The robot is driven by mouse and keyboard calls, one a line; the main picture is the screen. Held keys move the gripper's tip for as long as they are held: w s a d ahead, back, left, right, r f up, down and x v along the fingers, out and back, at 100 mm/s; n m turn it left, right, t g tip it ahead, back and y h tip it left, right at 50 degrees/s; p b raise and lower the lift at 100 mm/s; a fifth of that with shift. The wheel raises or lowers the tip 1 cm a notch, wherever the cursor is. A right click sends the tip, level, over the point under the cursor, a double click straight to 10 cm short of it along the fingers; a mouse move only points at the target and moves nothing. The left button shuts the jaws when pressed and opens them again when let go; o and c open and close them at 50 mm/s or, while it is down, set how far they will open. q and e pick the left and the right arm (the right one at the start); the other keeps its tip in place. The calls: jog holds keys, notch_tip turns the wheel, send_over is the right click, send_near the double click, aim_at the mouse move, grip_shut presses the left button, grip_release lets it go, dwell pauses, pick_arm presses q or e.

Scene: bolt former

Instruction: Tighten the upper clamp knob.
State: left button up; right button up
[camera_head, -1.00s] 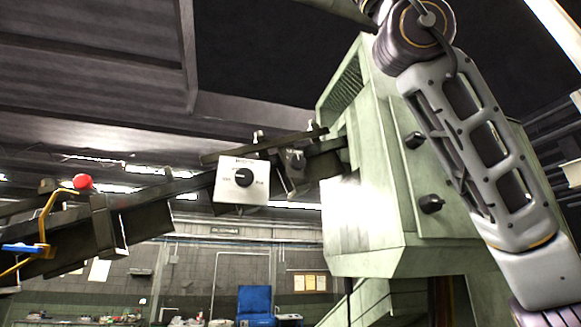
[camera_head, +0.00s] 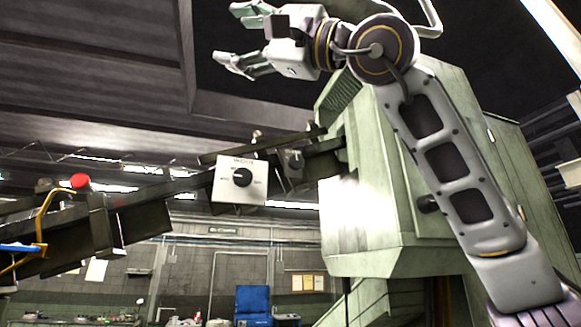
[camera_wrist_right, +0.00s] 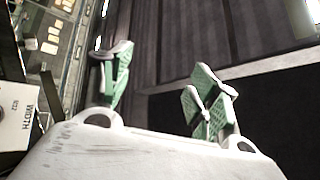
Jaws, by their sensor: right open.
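Of the two black knobs on the side of the green machine housing (camera_head: 365,235), only one (camera_head: 428,204) shows, at the edge of my right forearm. The upper one is hidden behind that arm, so I cannot see how tight it is. My right gripper (camera_head: 243,36) is at the top of the head view, above and left of the housing, pointing left with fingers spread and empty. In the right wrist view its green-padded fingers (camera_wrist_right: 165,75) are apart with nothing between them. My left gripper is not in view.
A white box with a black dial (camera_head: 239,180) hangs on the dark sloping rail (camera_head: 145,219); the box also shows at the left of the wrist view (camera_wrist_right: 17,112). A red ball-topped part (camera_head: 80,181) and yellow bar (camera_head: 43,215) are at left. Open air surrounds the gripper.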

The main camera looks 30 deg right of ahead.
jog(key=w+d+f+m+t+h, duration=0.5)
jog(key=d+h, duration=0.3)
jog(key=h, duration=0.3)
jog(key=m+g+h, duration=0.3)
jog(key=g+h, duration=0.2)
jog(key=h, duration=0.4)
send_near(297, 161)
jog(key=shift+w+d+n, duration=0.3)
jog(key=shift+w+n, duration=0.1)
jog(key=shift+w, duration=0.05)
jog(key=shift+w, duration=0.1)
jog(key=x, duration=0.8)
jog(key=shift+w+p, duration=0.25)
jog(key=shift+p, duration=0.05)
jog(key=shift+s+a+m, duration=0.1)
jog(key=shift+s+m, duration=0.1)
jog(key=shift+m, duration=1)
jog(key=shift+f+m+b, duration=0.1)
jog(key=shift+m+b, duration=0.4)
jog(key=shift+m, duration=0.1)
jog(key=shift+m+b, duration=0.4)
jog(key=shift+m, duration=1.5)
